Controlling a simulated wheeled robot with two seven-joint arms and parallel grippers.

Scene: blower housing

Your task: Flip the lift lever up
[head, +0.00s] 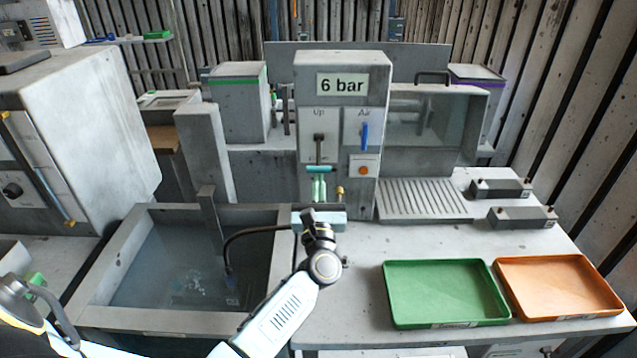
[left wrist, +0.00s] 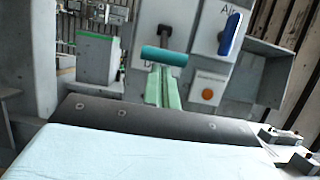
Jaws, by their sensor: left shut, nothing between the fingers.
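The lift lever is on the grey column's left panel, marked "Up". Its dark arm hangs down from a pivot and ends in a teal crossbar handle (head: 320,169), which also shows in the left wrist view (left wrist: 164,56). My left gripper (head: 318,183) is just below the handle, its pale green fingers together and pointing up at it. In the left wrist view the fingertips (left wrist: 161,72) come right under the handle's middle; I cannot tell whether they touch it. Nothing is between the fingers. My right gripper is not in view.
Right of the lever are a blue air lever (head: 364,136) and an orange button (head: 364,170). A water-filled sink (head: 107,270) is at left. A green tray (head: 440,290) and an orange tray (head: 560,285) lie on the right bench, near two grey blocks (head: 522,217).

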